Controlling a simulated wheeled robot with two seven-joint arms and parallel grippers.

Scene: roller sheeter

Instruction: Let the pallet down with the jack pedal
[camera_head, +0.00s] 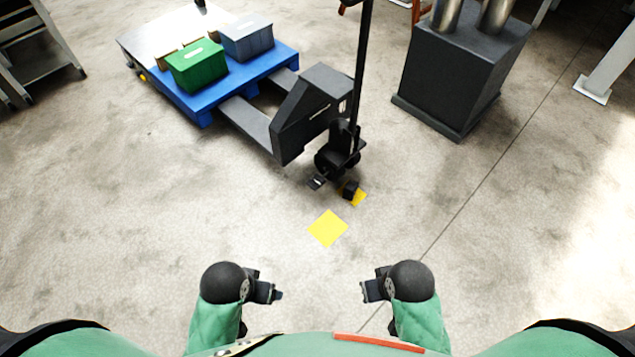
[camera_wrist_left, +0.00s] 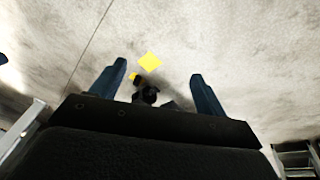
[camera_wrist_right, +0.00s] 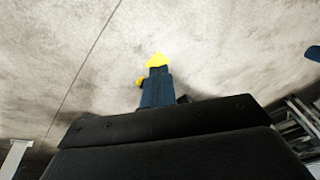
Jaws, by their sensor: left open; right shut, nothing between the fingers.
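A dark pallet jack (camera_head: 309,113) stands in the upper middle of the head view, its forks under a blue pallet (camera_head: 203,106). Black pedals show at its foot: one (camera_head: 317,182) at the left and one (camera_head: 350,188) at the right, beside a small yellow patch. The jack's upright handle (camera_head: 361,70) rises above the wheels. My left gripper (camera_head: 279,294) is open and empty, its two fingers apart in the left wrist view (camera_wrist_left: 160,85). My right gripper (camera_head: 364,290) is shut and empty; its fingers meet in the right wrist view (camera_wrist_right: 156,85). Both are well short of the jack.
A green bin (camera_head: 198,66) and a grey bin (camera_head: 247,38) sit on the pallet. A yellow floor square (camera_head: 328,229) lies between me and the jack. A dark machine block (camera_head: 459,75) stands right of the jack. The floor ahead of me is clear.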

